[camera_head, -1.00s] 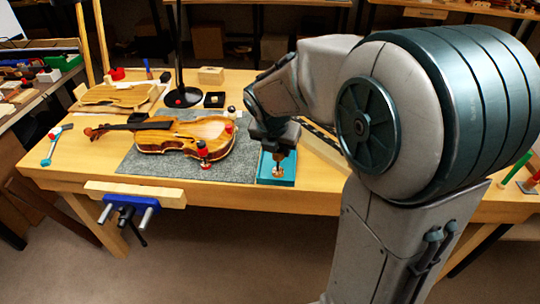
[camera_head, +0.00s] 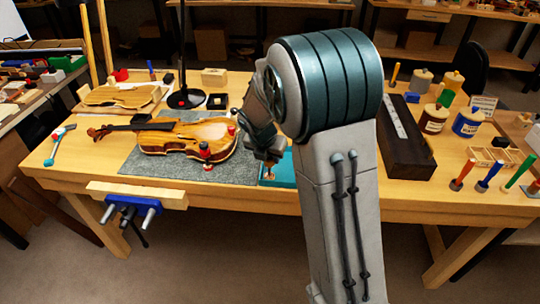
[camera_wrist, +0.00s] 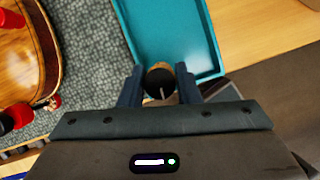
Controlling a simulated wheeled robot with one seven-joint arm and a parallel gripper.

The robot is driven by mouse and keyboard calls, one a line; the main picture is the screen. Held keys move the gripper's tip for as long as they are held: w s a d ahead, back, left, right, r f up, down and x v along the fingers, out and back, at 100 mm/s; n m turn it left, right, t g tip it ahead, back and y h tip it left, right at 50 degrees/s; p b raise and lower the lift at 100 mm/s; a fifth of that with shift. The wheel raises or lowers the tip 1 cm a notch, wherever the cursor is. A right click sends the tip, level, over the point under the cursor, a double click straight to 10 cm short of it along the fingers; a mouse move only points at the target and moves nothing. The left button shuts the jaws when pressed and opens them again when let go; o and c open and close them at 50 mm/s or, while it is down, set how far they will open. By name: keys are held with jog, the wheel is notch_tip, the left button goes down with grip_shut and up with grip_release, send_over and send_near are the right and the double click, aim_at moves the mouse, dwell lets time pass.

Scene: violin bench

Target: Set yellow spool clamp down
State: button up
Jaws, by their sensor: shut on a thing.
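My gripper (camera_head: 268,158) is over the left part of the teal tray (camera_head: 285,171), partly hidden by my arm. In the wrist view, my gripper (camera_wrist: 160,84) is shut on the yellow spool clamp (camera_wrist: 183,80), a tan-yellow piece with a dark round end. The clamp stands between the two fingers, over the near end of the tray (camera_wrist: 118,18). In the head view only a small orange-tan bit of it shows below the fingers. I cannot tell whether it touches the tray floor.
The violin (camera_head: 185,137) with red and black clamps lies on the grey mat (camera_head: 135,168), just left of the tray. A lamp stand (camera_head: 184,97) stands behind. A dark long box (camera_head: 403,150), jars (camera_head: 433,118) and coloured clamps stand at the right.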

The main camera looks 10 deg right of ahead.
jog(key=shift+r, duration=0.1)
jog(key=o, duration=1)
jog(key=v, duration=1.1)
jog(key=s+d+m+y, duration=0.2)
jog(key=s+d+m, duration=0.1)
jog(key=s+m, duration=2)
jog(key=shift+s+d+r+m+g+p, duration=0.25)
jog(key=shift+r+m+g+p, duration=0.15)
jog(key=shift+m, duration=2.8)
